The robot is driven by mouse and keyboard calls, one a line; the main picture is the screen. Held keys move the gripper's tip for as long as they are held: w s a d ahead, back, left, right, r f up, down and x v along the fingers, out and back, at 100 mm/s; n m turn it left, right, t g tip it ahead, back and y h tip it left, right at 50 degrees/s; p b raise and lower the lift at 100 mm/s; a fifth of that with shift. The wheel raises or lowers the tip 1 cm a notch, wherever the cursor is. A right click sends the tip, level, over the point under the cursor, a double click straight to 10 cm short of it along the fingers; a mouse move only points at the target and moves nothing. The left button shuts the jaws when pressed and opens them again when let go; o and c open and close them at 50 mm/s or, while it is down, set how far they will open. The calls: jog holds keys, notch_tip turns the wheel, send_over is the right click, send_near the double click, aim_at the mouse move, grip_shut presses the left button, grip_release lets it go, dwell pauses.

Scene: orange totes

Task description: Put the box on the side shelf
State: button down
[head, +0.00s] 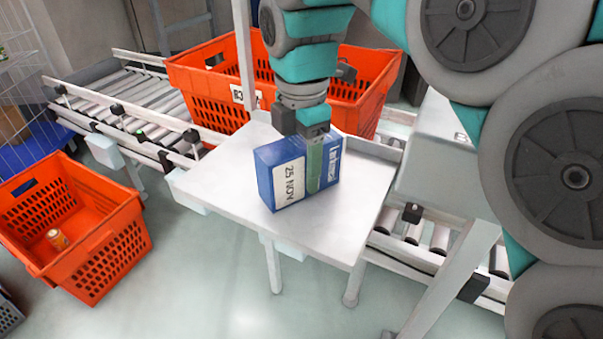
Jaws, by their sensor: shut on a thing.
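The blue box (267,174) has a white label reading "25 NOV" on its front. It is at the middle of the light grey side shelf (225,172), standing on it or just above it; I cannot tell which. My gripper (318,172) reaches down from above and is shut on the box, with a finger over its right part. The far side of the box and the other finger are hidden.
An orange tote (205,98) sits on the roller conveyor (140,95) behind the shelf. A white post (243,50) rises by the shelf's back edge. The shelf's front and right are bare.

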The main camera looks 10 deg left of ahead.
aim_at(302, 141)
jog(key=shift+f, duration=0.15)
jog(key=shift+c, duration=0.8)
grip_release()
jog(key=shift+r+p, duration=0.45)
jog(key=shift+r, duration=3.45)
